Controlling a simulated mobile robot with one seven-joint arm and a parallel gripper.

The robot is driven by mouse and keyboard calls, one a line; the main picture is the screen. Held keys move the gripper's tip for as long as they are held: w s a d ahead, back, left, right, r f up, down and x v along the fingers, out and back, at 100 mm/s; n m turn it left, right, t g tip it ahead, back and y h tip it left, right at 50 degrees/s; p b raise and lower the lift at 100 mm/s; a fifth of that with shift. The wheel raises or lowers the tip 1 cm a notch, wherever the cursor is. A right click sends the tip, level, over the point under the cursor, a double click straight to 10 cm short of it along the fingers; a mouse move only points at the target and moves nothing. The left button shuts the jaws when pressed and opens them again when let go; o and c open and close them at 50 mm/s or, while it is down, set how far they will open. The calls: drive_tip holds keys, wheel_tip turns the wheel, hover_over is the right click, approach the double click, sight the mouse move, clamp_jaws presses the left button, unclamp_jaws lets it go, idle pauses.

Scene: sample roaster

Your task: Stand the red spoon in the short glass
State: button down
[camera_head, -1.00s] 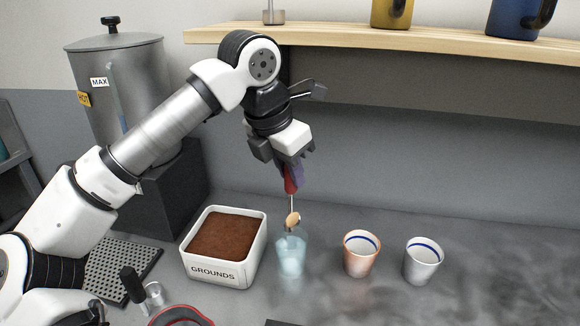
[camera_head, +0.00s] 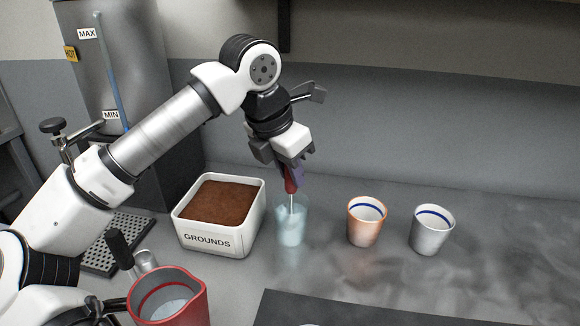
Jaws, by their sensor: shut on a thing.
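The red spoon (camera_head: 290,186) hangs upright, its red handle between the jaws of my gripper (camera_head: 289,166). My gripper is shut on it, directly above the short glass. The short glass (camera_head: 290,228) is a pale blue see-through tumbler standing on the grey counter. The spoon's metal shaft reaches down inside the glass rim. The bowl of the spoon is not clear to see through the glass, and I cannot tell whether it touches the bottom.
A white box of grounds (camera_head: 218,241) stands close left of the glass. An orange cup (camera_head: 365,225) and a white cup (camera_head: 431,231) stand to its right. A red pitcher (camera_head: 187,305) is at the front left. The counter at right is clear.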

drive_tip(key=shift+f+b, duration=0.3)
drive_tip(key=shift+f, duration=0.4)
drive_tip(key=c, duration=1.2)
unclamp_jaws()
drive_tip(key=shift+r, duration=0.15)
drive_tip(key=p+v, duration=0.1)
drive_tip(key=v, duration=1.2)
drive_tip(key=shift+s+a+r, duration=0.1)
drive_tip(key=shift+a+r, duration=0.05)
drive_tip(key=shift+r, duration=0.15)
drive_tip(key=shift+s+f, duration=0.1)
